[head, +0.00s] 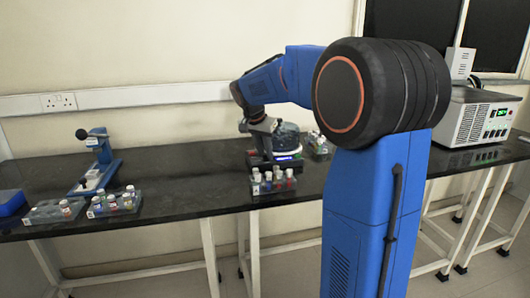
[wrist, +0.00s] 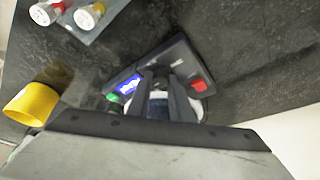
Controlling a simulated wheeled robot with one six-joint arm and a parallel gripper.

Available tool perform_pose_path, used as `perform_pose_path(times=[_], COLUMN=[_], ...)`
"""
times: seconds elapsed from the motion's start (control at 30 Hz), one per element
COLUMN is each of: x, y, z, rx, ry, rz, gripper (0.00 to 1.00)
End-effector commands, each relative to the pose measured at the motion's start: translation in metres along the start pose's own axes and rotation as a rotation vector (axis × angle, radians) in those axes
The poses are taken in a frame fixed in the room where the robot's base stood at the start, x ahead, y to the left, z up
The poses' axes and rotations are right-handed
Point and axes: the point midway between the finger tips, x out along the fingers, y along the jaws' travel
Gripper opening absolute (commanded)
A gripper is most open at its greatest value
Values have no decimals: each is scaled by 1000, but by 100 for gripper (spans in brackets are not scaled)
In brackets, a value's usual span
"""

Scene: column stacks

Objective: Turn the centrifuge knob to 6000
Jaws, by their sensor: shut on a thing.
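The centrifuge (head: 290,153) stands on the black bench in the head view, with a dark base, a white ring and a clear domed lid. In the wrist view its dark front panel (wrist: 182,53) shows a lit blue display (wrist: 130,85), a green button (wrist: 112,97) and a red button (wrist: 199,85). My gripper (head: 266,158) reaches down to the front of the centrifuge. In the wrist view my gripper (wrist: 162,80) has its two dark fingers shut on the knob between display and red button. The fingers mostly hide the knob; its pointer and the display's digits are unreadable.
A rack of capped vials (head: 272,184) stands close in front of the centrifuge, and another vial holder (head: 319,147) to its right. More vial racks (head: 113,204) and a blue stand device (head: 97,165) are at left. A white instrument (head: 485,120) stands at right.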

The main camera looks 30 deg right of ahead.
Motion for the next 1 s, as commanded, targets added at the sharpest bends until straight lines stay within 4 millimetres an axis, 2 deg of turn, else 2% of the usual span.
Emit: perform_pose_path(times=[0.23, 0.27, 0.3, 0.33, 0.73, 0.87, 1.0], x=[0, 0, 0, 0, -6, -23, -50], y=[0, 0, 0, 0, -1, -1, -1], z=[0, 0, 0, 0, 0, 0, 0], rx=[0, 0, 0, 0, -1, -1, 0], ry=[-1, -1, -1, -1, 1, 1, 1], rz=[-1, -1, -1, -1, -2, -3, -4], gripper=[0, 24, 33, 38, 38, 38, 38])
